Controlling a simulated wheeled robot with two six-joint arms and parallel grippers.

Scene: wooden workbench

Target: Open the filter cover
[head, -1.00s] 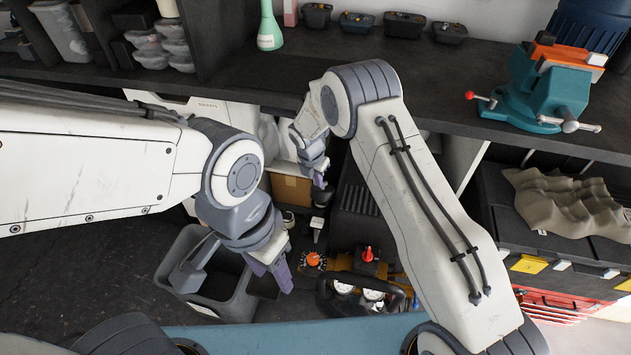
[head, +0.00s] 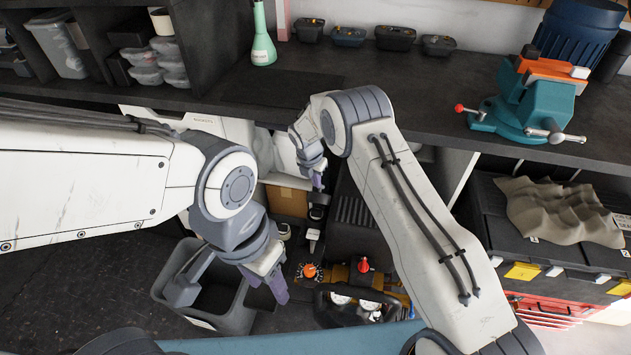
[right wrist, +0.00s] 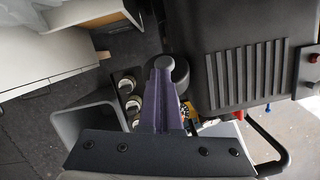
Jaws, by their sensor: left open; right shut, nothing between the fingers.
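A dark machine with a black ribbed housing (head: 357,208) stands below the bench. It carries an orange dial (head: 309,271), a red knob (head: 364,265) and gauges at its front. I cannot tell for sure which part is the filter cover. My right gripper (head: 318,181) is shut and empty, pointing down just above a black capped part (head: 317,202) left of the housing. In the right wrist view its closed purple fingers (right wrist: 163,85) overlap a dark round cap (right wrist: 179,72); contact cannot be told. My left gripper (head: 279,288) is open and empty, left of the dial.
A grey open bin (head: 235,318) stands beneath my left gripper. A black handlebar (head: 325,310) crosses the machine's front.

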